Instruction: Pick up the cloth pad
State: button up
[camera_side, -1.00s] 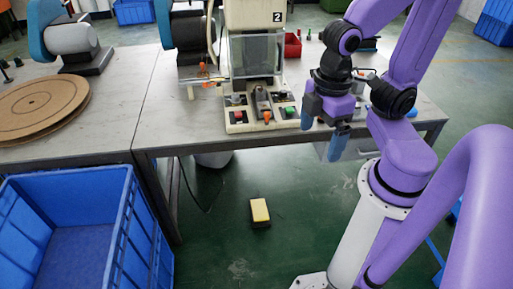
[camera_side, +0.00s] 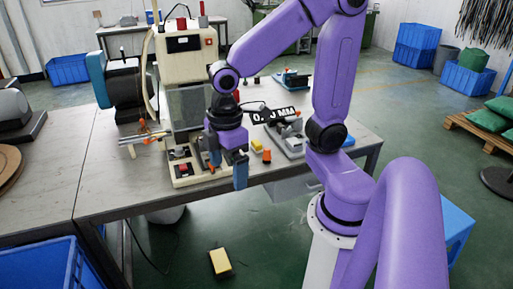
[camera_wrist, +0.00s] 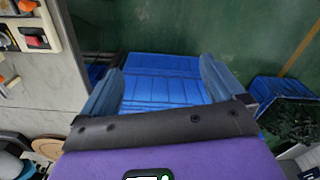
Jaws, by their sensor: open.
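My gripper (camera_side: 228,168) hangs fingers down at the table's front edge, just right of the machine's control panel. Its two blue-grey fingers are apart with nothing between them in the wrist view (camera_wrist: 160,88). No clear cloth pad is recognisable in either view. A small block with a yellow top and dark sides (camera_side: 219,261) lies on the green floor in front of the table, well below my gripper; I cannot tell if it is the pad. It is not recognisable in the wrist view.
A cream machine (camera_side: 188,58) with a control panel (camera_side: 190,172) stands on the grey table (camera_side: 100,190). A small yellow-and-orange part (camera_side: 262,152) and a grey fixture (camera_side: 290,140) sit right of my gripper. Blue crates (camera_wrist: 165,65) show below it in the wrist view.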

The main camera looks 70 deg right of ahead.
jog(key=w+d, duration=0.7)
jog(key=w, duration=0.6)
jog(key=w+d+f+m, duration=0.1)
jog(key=w+d+f, duration=0.1)
jog(key=w+d, duration=0.35)
jog(key=w+d+f, duration=0.1)
jog(key=w+d, duration=0.1)
jog(key=d, duration=0.6)
jog(key=m, duration=0.1)
send_over(258, 142)
notch_tip(258, 142, down, 8)
jog(key=f, duration=0.1)
notch_tip(258, 142, down, 10)
jog(key=shift+f, duration=0.2)
jog(key=shift+w+d+f, duration=0.1)
jog(key=shift+f, duration=1.4)
jog(key=shift+w+d+f, duration=0.1)
jog(key=shift+f, duration=1.35)
jog(key=c, duration=1.1)
